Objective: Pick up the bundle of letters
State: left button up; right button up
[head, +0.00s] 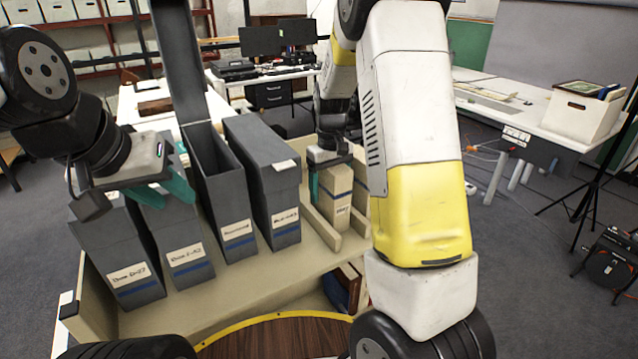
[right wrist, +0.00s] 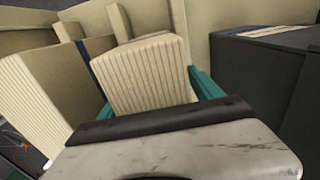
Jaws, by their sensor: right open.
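A cream bundle of letters (head: 337,203) stands upright on the shelf-like table, between low wooden rails. In the right wrist view its ribbed paper edges (right wrist: 146,76) face me, and a dark blue band shows beside them. My right gripper (head: 328,172) is at the top of this bundle. It is open, with one teal finger on each side of the bundle; I cannot tell whether they touch it. A second ribbed bundle (right wrist: 36,96) stands beside it in the right wrist view. My left gripper (head: 128,190) is open and empty over the grey boxes at the left.
Several grey labelled archival boxes (head: 275,180) stand left of the bundle; one open box (head: 222,190) has its lid raised. My right arm hides the table's right side. Desks and a white carton (head: 580,112) stand farther back.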

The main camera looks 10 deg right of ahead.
jog(key=shift+c, duration=0.4)
grip_shut()
jog(key=shift+r, duration=0.1)
